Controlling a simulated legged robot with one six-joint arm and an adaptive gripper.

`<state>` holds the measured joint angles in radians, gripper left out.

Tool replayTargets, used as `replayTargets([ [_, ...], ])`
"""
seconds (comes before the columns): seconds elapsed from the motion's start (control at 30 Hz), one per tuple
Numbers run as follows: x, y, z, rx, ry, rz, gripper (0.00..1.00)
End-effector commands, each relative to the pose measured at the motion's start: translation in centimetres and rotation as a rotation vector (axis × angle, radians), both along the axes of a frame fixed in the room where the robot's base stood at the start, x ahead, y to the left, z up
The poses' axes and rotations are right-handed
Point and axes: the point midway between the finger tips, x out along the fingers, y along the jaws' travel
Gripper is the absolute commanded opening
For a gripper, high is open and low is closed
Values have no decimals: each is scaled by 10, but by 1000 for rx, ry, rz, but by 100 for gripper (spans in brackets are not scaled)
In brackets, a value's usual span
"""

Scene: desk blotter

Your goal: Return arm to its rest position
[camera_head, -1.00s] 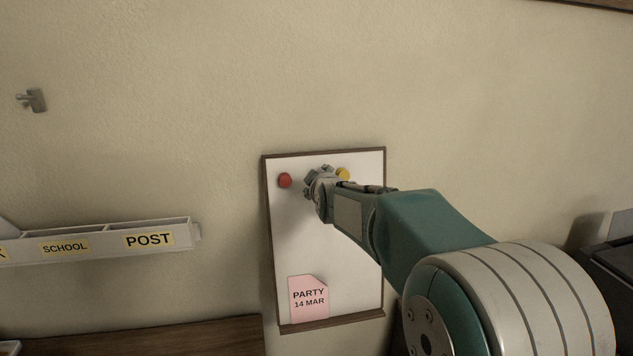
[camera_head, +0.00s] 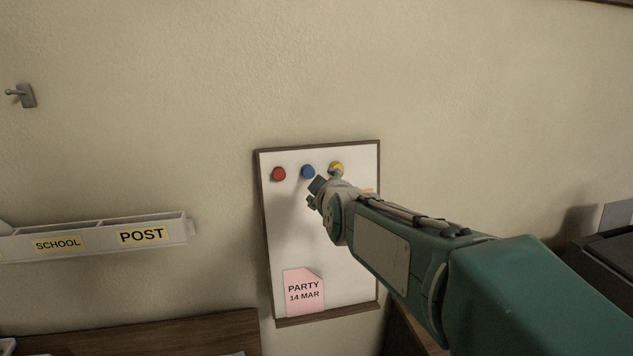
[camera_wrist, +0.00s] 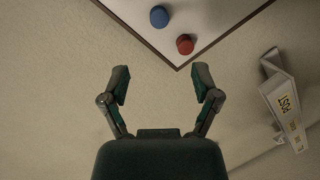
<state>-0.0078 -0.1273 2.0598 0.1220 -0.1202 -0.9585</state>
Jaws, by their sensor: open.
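My gripper (camera_head: 316,193) is in front of the upper part of the whiteboard (camera_head: 325,250) in the head view, at the end of my arm reaching in from the right. In the wrist view my gripper (camera_wrist: 162,85) has its two fingers spread apart with nothing between them. The blue magnet (camera_head: 308,171) is on the board just above the gripper and shows in the wrist view (camera_wrist: 159,16). The red magnet (camera_head: 279,174) is to its left, also in the wrist view (camera_wrist: 185,44).
A pink PARTY card (camera_head: 303,291) is low on the board. A wall rack (camera_head: 90,238) labelled SCHOOL and POST is at left. A metal hook (camera_head: 25,95) is at upper left. A wooden surface (camera_head: 170,335) is below. A dark object (camera_head: 612,262) stands at right.

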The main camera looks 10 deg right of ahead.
Motion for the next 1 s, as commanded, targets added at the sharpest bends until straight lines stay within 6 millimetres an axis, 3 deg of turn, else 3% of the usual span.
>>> replayTargets([
  [0.47,0,0,0,1,0,0,80],
  [0.57,-8,0,-1,24,20,-3,80],
  [0.67,-29,2,-8,88,82,-13,80],
  [1.0,-134,4,-55,373,393,-140,80],
])
